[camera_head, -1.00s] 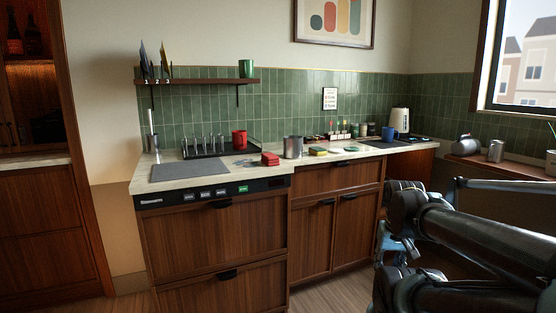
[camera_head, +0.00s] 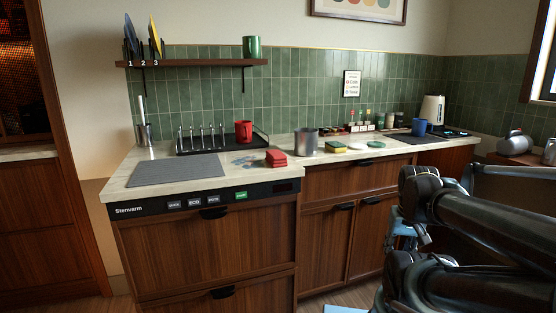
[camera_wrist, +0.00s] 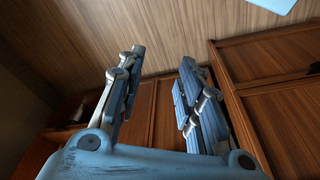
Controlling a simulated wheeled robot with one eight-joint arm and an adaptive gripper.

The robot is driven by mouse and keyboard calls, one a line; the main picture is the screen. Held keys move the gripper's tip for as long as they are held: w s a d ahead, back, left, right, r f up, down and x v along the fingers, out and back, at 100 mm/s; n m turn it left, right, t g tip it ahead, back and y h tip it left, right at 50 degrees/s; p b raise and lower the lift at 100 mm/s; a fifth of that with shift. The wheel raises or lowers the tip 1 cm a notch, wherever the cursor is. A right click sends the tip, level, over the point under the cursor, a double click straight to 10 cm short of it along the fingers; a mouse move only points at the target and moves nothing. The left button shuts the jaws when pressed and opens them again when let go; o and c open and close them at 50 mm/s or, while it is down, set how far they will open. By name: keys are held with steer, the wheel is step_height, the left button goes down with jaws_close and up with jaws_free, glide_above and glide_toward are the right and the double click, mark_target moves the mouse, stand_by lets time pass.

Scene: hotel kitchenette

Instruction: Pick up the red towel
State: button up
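The red towel (camera_head: 276,158) is a small folded stack on the pale countertop (camera_head: 125,187), near its front edge, in the head view. It lies to the right of the dish rack and in front of the metal pot. In the wrist view my gripper (camera_wrist: 160,75) shows two blue-grey fingers spread wide apart with nothing between them. It faces wooden cabinet fronts and the floor. The towel is not in the wrist view. In the head view my arm is at the right, apart from the towel and in front of the lower cabinets.
A metal pot (camera_head: 306,141) stands just behind and right of the towel. A black dish rack (camera_head: 215,147) with a red mug (camera_head: 243,131) is behind it to the left. A grey mat (camera_head: 178,170) lies at the left. A yellow-green sponge (camera_head: 335,147) is to the right.

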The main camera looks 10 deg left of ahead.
steer(key=o, duration=0.8)
steer(key=shift+s+a+r, duration=0.1)
steer(key=shift+s+r, duration=0.15)
steer(key=shift+r, duration=0.3)
steer(key=o, duration=0.8)
steer(key=shift+n, duration=0.9)
steer(key=r, duration=0.1)
steer(key=w+a+r, duration=0.1)
steer(key=w+r, duration=0.1)
steer(key=shift+a+r, duration=0.15)
steer(key=shift+a, duration=0.1)
steer(key=w+a+r+n+g+y, duration=0.1)
steer(key=w+a+r+n, duration=0.25)
steer(key=r, duration=0.25)
steer(key=w+a+r+n+y, duration=0.1)
steer(key=w+a+r+n, duration=0.15)
steer(key=w+r, duration=0.2)
step_height(320, 180, up, 20)
steer(key=n+g+y, duration=0.2)
steer(key=n+g, duration=0.2)
steer(key=n, duration=1.2)
glide_above(277, 152)
steer(key=w+d, duration=0.3)
steer(key=d, duration=0.2)
steer(key=x, duration=1.6)
steer(key=shift+w+d+f, duration=0.1)
steer(key=shift+d+f, duration=0.05)
steer(key=shift+f, duration=0.25)
